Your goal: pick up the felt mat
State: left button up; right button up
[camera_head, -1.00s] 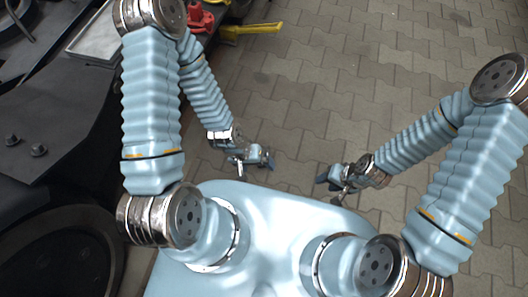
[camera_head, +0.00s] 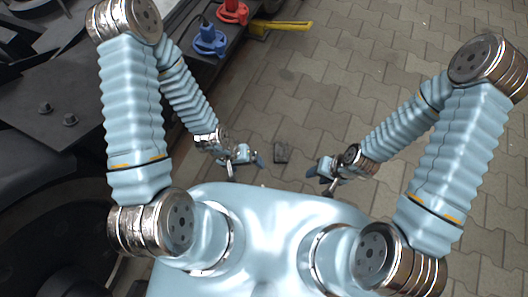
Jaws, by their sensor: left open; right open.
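A small dark, roughly rectangular piece (camera_head: 281,152) lies on the paving between my two grippers. It could be the felt mat, but it is too small to tell. Nothing else in view can be made out as a felt mat. My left gripper (camera_head: 247,161) is open and empty, to the left of the dark piece and apart from it in the picture. My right gripper (camera_head: 325,178) is open and empty, to the right of it and a little lower in the picture.
Dark bogie parts (camera_head: 60,120) fill the left side. At the upper left are a blue-handled item (camera_head: 208,41), a red-handled item (camera_head: 233,12) and a yellow tool (camera_head: 282,27). The paved floor (camera_head: 365,70) is otherwise clear in the middle and right.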

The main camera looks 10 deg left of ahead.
aim_at(282, 150)
jog(key=l+u, duration=0.15)
jog(key=u, duration=0.55)
jog(key=l+u, duration=0.4)
jog(key=l, duration=0.65)
jog(key=l+u, duration=0.35)
jog(key=l, duration=0.65)
jog(key=k+l, duration=0.1)
jog(key=l, duration=0.7)
jog(key=k+l, duration=0.15)
jog(key=l, duration=0.3)
